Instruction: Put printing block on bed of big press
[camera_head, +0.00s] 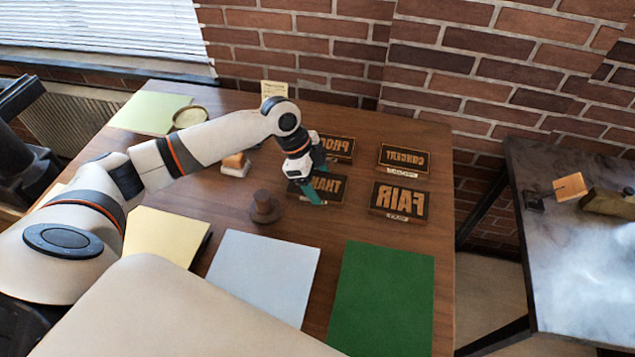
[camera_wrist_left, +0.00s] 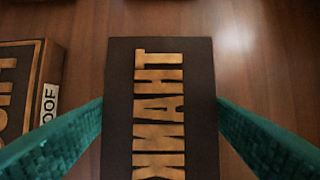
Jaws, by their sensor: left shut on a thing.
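My left gripper (camera_head: 315,181) is at the near left block of a group of printing blocks on the wooden table. Its green fingers are shut on the sides of the dark THANK block (camera_head: 331,187), whose raised tan letters fill the left wrist view (camera_wrist_left: 160,95). I cannot tell whether this block still touches the table. The PROOF block (camera_head: 338,147) lies behind it, the CONCERT block (camera_head: 404,159) behind right and the FAIR block (camera_head: 399,202) to its right. A dark machine (camera_head: 22,160), partly cut off at the left edge, may be a press. My right gripper is out of view.
A dark round-knobbed tool (camera_head: 265,207) stands left of the held block. Blue-grey (camera_head: 263,272), green (camera_head: 382,299) and yellow sheets (camera_head: 165,228) cover the table's front. A second table (camera_head: 580,280) stands right across a gap. A brick wall (camera_head: 480,65) closes the back.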

